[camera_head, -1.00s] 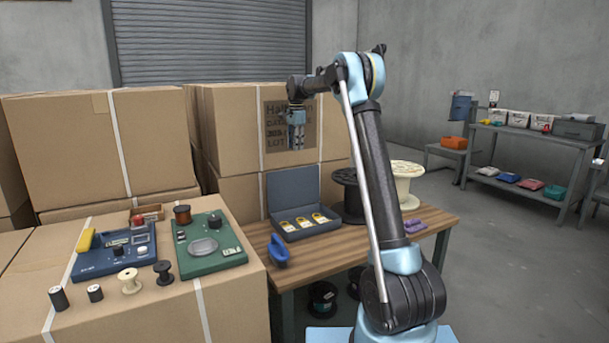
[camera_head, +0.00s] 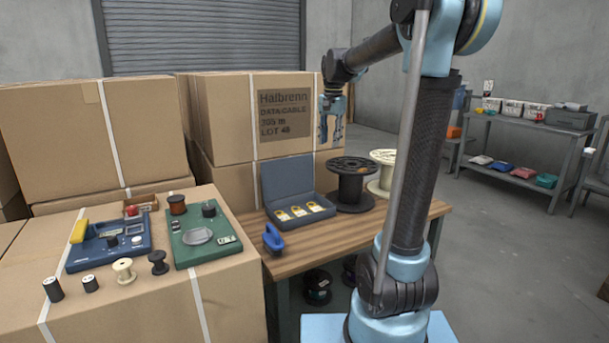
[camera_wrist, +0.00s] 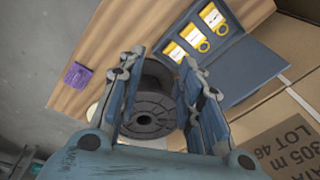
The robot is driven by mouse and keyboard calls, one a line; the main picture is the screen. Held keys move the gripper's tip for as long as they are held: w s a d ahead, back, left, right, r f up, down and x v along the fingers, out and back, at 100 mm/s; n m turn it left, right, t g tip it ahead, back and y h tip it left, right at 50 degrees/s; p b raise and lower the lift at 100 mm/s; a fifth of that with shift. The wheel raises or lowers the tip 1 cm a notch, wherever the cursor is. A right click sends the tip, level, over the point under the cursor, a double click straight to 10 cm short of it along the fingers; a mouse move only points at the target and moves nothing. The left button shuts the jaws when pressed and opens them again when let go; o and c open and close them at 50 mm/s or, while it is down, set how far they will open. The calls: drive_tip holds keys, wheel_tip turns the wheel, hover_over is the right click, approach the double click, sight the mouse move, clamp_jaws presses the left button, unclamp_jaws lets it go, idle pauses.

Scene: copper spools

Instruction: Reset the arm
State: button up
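My gripper (camera_head: 331,133) hangs pointing down in the head view, in front of the printed cardboard box and above the wooden table (camera_head: 300,258). In the wrist view my gripper (camera_wrist: 160,92) has its two fingers well apart with nothing between them. The black spool (camera_head: 352,185) stands on the table below; in the wrist view the black spool (camera_wrist: 150,115) shows beyond the fingers, apart from them. A cream spool (camera_head: 384,172) stands behind it, partly hidden by my arm.
An open grey case (camera_head: 298,205) with yellow-labelled items and a blue object (camera_head: 272,238) are on the table. A blue scale (camera_head: 108,244), a green scale (camera_head: 203,237) and small spools sit on the left carton. A shelf (camera_head: 520,140) stands at the right.

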drive_tip(key=s+d+f+n, duration=0.2)
drive_tip(key=s+d+f, duration=0.15)
drive_tip(key=s, duration=0.65)
drive_tip(key=s+d+f+n, duration=0.1)
drive_tip(key=s+d+f, duration=0.3)
drive_tip(key=s, duration=0.5)
drive_tip(key=s+d+f+n, duration=0.2)
drive_tip(key=s+f+n, duration=0.1)
drive_tip(key=s+f, duration=1.2)
drive_tip(key=shift+s+d+f+n+t, duration=0.15)
drive_tip(key=shift+s+f+n+t, duration=0.15)
drive_tip(key=shift+f+t, duration=0.1)
drive_tip(key=shift+w+f, duration=0.2)
drive_tip(key=shift+w, duration=0.3)
